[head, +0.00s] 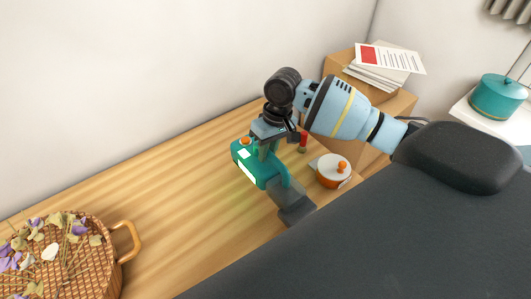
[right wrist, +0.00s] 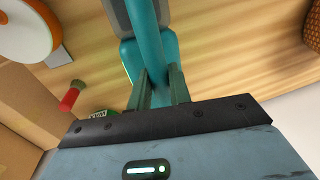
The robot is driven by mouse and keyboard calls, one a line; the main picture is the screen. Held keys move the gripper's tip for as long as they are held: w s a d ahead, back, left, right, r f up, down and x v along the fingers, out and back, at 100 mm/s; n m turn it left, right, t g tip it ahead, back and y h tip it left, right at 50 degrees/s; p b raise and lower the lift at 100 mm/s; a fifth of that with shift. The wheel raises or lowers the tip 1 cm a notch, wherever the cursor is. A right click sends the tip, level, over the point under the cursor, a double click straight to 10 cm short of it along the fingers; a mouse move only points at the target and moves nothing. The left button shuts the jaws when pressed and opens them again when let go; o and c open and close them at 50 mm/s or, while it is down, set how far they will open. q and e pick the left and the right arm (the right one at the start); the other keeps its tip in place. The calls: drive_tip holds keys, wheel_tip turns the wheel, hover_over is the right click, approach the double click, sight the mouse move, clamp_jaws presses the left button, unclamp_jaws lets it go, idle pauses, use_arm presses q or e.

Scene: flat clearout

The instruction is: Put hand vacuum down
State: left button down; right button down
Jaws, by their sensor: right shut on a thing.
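The hand vacuum (head: 250,163) is teal with a grey nozzle end and an orange button, over the wooden tabletop (head: 175,200). My right gripper (head: 268,138) is shut on its handle from above. In the right wrist view the teal handle of the hand vacuum (right wrist: 150,45) runs between the two fingers of my right gripper (right wrist: 160,88). I cannot tell whether the vacuum touches the wood or hangs just above it. My left gripper is not in view.
A cardboard box (head: 393,108) with papers (head: 378,68) stands behind. A wicker basket (head: 75,262) of dried flowers stands left. Bare wood lies between basket and vacuum.

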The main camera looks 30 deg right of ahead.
drive_tip(key=shift+w+d+r, duration=0.15)
drive_tip(key=shift+w+d, duration=0.1)
drive_tip(key=shift+w, duration=0.4)
drive_tip(key=shift+w+d, duration=0.25)
drive_tip(key=shift+w, duration=0.15)
drive_tip(key=shift+f, duration=1.9)
drive_tip(key=c, duration=1.3)
unclamp_jaws()
drive_tip(key=shift+s+f, duration=0.1)
drive_tip(key=shift+f, duration=0.05)
